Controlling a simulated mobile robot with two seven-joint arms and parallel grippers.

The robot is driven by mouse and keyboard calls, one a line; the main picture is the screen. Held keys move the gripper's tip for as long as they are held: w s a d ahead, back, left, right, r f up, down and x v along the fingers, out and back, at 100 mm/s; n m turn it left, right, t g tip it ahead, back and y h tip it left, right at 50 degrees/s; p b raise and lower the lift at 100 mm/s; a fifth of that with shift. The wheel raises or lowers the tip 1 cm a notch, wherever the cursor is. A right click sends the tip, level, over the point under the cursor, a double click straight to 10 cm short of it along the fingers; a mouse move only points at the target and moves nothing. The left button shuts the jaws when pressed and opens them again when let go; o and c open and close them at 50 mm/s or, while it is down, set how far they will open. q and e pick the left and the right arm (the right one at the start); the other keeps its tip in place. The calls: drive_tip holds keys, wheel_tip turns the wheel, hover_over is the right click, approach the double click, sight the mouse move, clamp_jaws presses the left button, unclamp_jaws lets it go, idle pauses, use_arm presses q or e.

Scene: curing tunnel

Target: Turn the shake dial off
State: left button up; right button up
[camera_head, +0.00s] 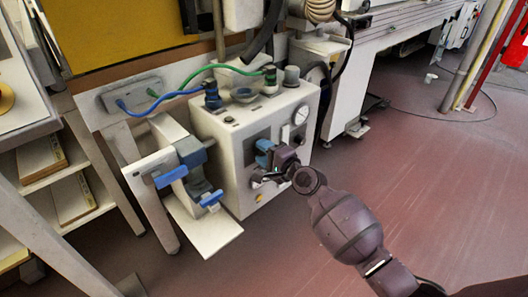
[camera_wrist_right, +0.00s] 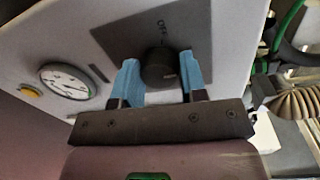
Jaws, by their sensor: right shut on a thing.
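The shake dial (camera_wrist_right: 158,67) is a dark round knob on a grey plate on the front of a white box-shaped machine (camera_head: 220,137). The word OFF is printed on the plate beside the dial in the right wrist view. My right gripper (camera_head: 263,155) reaches the machine's front from the right. Its two blue fingers (camera_wrist_right: 162,82) stand on either side of the dial and are shut on it. The gripper hides the dial in the head view. A small light mark shows on the dial, but its exact setting is unclear. My left gripper is not in view.
A round gauge (camera_head: 300,114) and a yellow button (camera_head: 259,198) are on the machine's front. Blue and green hoses (camera_head: 207,69) run to its top. A bracket with blue handles (camera_head: 172,177) stands at its left. The red floor (camera_head: 440,190) at right is mostly clear.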

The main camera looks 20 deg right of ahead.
use_arm(q)
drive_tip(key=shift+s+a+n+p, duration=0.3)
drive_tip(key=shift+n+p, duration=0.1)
drive_tip(key=shift+p, duration=0.8)
use_arm(e)
drive_tip(key=n, duration=0.6)
drive_tip(key=n+h, duration=0.1)
drive_tip(key=n, duration=0.5)
drive_tip(key=shift+f+t, duration=0.1)
drive_tip(key=shift+t, duration=0.2)
drive_tip(key=shift+n, duration=0.3)
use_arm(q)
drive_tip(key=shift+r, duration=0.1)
use_arm(e)
drive_tip(key=o, duration=0.9)
drive_tip(key=shift+o, duration=0.2)
